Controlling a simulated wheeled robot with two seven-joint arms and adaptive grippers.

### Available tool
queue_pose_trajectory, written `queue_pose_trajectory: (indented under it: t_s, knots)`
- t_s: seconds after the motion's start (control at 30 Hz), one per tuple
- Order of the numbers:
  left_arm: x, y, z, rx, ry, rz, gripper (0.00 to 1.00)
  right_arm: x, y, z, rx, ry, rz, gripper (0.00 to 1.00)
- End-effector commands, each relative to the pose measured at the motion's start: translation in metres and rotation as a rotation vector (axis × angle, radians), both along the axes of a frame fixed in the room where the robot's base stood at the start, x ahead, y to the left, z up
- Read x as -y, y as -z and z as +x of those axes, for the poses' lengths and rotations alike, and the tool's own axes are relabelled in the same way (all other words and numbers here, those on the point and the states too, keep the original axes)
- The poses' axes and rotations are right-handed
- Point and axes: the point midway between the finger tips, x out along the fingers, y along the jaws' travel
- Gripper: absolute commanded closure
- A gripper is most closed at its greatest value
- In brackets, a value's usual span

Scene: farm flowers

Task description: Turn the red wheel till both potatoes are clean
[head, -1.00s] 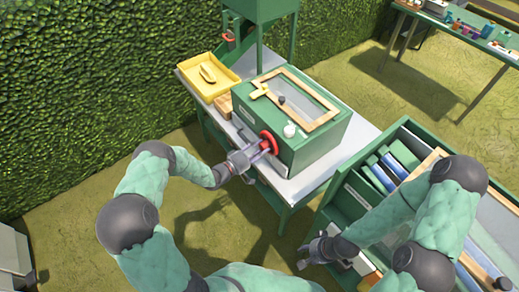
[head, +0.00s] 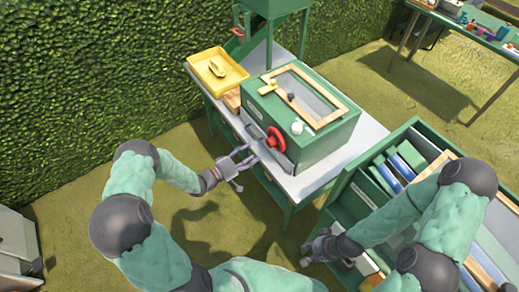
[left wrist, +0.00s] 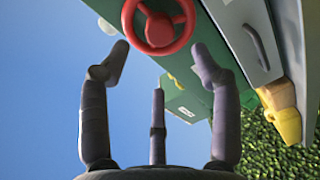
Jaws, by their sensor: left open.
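The red wheel (head: 276,139) is on the front of a green box (head: 315,140) on a metal-topped table. My left gripper (head: 243,160) is open and empty, a little left of and below the wheel, apart from it. In the left wrist view the wheel (left wrist: 158,31) lies beyond the spread fingers (left wrist: 160,65). My right gripper (head: 316,247) hangs low beside the green crate; its jaw state is unclear. I cannot make out either potato for certain; the inside of the box is not clear through its wood-framed top (head: 312,97).
A yellow tray (head: 236,78) with a pale yellowish item stands behind the box at left. A green crate (head: 345,200) of boxed goods stands at right. A hedge (head: 90,80) is behind. Grass at front left is free.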

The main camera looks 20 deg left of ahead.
Motion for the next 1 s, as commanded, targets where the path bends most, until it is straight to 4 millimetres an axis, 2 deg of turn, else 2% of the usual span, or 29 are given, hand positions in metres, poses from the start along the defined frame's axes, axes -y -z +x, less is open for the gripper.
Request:
queue_pose_trajectory:
  t_s: [0.1, 0.3, 0.87, 1.0]
  knots:
    - [-0.012, 0.0, -0.014, 0.0, -0.003, 0.0, 0.37, 0.0, 0.0, 0.0, 0.0, 0.0, 0.0, 0.6]
    - [-0.019, -0.001, -0.026, 0.0, 0.0, 0.0, 0.37, 0.0, 0.0, 0.0, 0.0, 0.0, 0.0, 0.6]
    - [-0.019, -0.001, -0.027, 0.0, 0.001, 0.0, 0.36, 0.0, 0.0, 0.0, 0.0, 0.0, 0.0, 0.6]
    - [-0.017, -0.002, -0.025, -0.035, 0.007, -0.049, 0.36, 0.0, -0.003, 0.0, 0.0, 0.0, 0.0, 0.6]
